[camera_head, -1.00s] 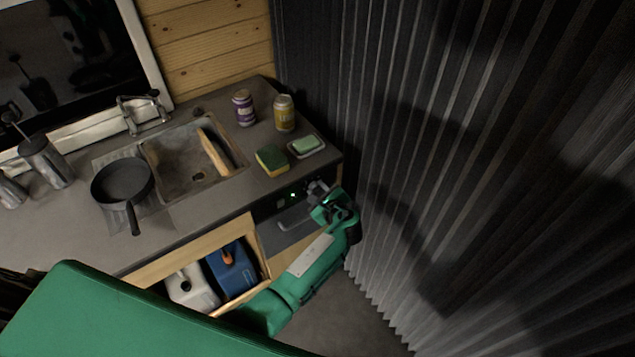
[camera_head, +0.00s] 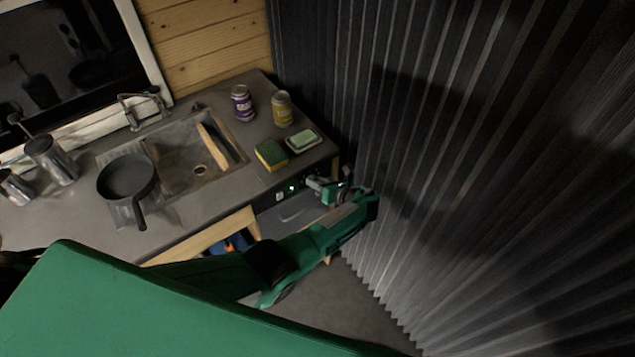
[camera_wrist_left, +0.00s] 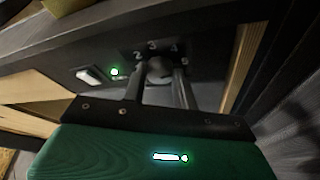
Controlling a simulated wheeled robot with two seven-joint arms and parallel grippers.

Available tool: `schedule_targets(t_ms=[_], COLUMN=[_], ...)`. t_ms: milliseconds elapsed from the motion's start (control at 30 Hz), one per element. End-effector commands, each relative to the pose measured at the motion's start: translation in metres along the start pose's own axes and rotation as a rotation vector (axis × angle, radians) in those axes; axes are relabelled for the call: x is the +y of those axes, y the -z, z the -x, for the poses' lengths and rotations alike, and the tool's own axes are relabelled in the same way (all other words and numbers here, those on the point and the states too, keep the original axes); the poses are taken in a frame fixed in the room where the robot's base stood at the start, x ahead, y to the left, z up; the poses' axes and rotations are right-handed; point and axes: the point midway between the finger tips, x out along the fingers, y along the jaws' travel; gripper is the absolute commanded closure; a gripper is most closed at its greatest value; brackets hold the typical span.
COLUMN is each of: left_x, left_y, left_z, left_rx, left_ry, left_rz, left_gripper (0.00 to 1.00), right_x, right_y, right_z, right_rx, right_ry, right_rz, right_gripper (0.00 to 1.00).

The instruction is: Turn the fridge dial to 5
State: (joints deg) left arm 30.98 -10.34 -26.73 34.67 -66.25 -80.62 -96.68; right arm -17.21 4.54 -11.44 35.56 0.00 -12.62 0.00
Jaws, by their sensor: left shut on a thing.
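The fridge dial (camera_wrist_left: 159,68) is a round grey knob on the dark fridge panel, with numbers such as 2, 3 and 4 above it in the left wrist view. My left gripper (camera_wrist_left: 160,82) is shut on the dial, one finger on each side. Part of the dial is hidden by the fingers, and I cannot tell which number it points to. In the head view my left gripper (camera_head: 313,183) reaches the fridge panel (camera_head: 280,194) under the counter's right end. My right gripper is not in view.
A green light (camera_wrist_left: 114,72) and a white switch (camera_wrist_left: 89,75) sit left of the dial. Above, the counter holds a sponge (camera_head: 270,155), a soap dish (camera_head: 302,141), two cans and a pan (camera_head: 127,177). A pleated curtain (camera_head: 470,180) hangs close on the right.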

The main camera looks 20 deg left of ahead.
Motion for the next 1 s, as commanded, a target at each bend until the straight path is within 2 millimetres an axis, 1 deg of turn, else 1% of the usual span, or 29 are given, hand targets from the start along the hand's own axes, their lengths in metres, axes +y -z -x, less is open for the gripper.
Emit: schedule_targets(t_ms=[67,200,400,967,1000], left_x=[-0.0012,-0.002,-0.0023,-0.0019,-0.0019], left_y=[0.0035,0.0036,0.0037,0.0041,0.0041], left_z=[-0.0006,-0.0002,-0.0003,-0.0005,-0.0005], left_rx=[0.004,0.004,0.004,0.006,0.006], left_ry=[-0.021,-0.051,-0.077,-0.089,-0.089], left_rz=[-0.052,-0.124,-0.189,-0.218,-0.218], left_gripper=[0.94,0.94,0.94,0.94,0.7], right_x=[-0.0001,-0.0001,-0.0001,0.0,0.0], right_y=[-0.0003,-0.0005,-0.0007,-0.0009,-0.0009], right_z=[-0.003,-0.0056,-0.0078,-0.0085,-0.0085], right_rx=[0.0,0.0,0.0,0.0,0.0], right_ry=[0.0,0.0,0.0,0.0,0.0], right_rz=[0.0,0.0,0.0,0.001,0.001], right_gripper=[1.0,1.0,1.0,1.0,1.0])
